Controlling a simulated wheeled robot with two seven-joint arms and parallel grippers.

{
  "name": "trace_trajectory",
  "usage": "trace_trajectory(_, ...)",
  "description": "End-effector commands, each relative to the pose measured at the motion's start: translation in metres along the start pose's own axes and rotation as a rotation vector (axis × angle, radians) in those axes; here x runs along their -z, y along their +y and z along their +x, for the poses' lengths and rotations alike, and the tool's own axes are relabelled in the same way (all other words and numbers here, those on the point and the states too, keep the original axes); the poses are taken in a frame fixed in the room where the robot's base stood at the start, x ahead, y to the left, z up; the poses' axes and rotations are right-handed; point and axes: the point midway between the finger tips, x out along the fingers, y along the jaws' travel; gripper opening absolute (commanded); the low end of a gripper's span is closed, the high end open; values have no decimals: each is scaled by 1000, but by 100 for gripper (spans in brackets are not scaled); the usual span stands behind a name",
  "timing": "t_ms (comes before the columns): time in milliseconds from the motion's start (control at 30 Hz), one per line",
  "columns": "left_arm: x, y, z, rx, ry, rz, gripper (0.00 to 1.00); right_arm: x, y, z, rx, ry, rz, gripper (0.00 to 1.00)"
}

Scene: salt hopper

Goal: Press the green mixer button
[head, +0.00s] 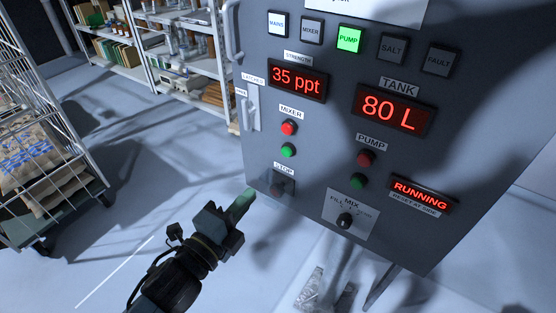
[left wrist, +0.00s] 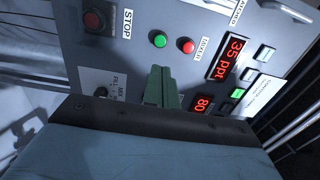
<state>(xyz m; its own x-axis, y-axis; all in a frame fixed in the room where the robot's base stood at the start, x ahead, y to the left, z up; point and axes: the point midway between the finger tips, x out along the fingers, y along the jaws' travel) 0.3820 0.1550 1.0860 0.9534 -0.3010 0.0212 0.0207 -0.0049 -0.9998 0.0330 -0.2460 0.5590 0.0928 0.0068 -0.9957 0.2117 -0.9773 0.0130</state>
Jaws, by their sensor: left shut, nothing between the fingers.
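The green mixer button (head: 288,150) sits on the grey control panel below the red mixer button (head: 288,128). In the left wrist view the green mixer button (left wrist: 160,40) is just beyond the fingertips, beside the red one (left wrist: 186,46). My left gripper (head: 243,200) is shut and empty, its green fingers pointing at the panel, below and left of the green mixer button. In the left wrist view the shut fingers (left wrist: 160,82) appear just in front of the panel; contact cannot be told. My right gripper is not in view.
A stop button (head: 276,190) sits just below the mixer buttons. The pump's red button (head: 366,158), green button (head: 357,181) and a mix knob (head: 345,220) are to the right. The PUMP lamp (head: 349,39) is lit green. A wire cart (head: 50,150) stands left.

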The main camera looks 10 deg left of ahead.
Motion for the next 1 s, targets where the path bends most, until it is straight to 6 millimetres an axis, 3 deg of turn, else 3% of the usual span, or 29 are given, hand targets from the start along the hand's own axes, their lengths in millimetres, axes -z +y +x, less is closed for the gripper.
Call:
trace_trajectory(400, 0, -2, 80, 3, 1, -1, 0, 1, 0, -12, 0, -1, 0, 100)
trace_trajectory(600, 0, -2, 110, 2, 0, -2, 0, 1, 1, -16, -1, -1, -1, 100)
trace_trajectory(1000, 1, 0, 123, 0, 1, -2, 0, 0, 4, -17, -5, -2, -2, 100)
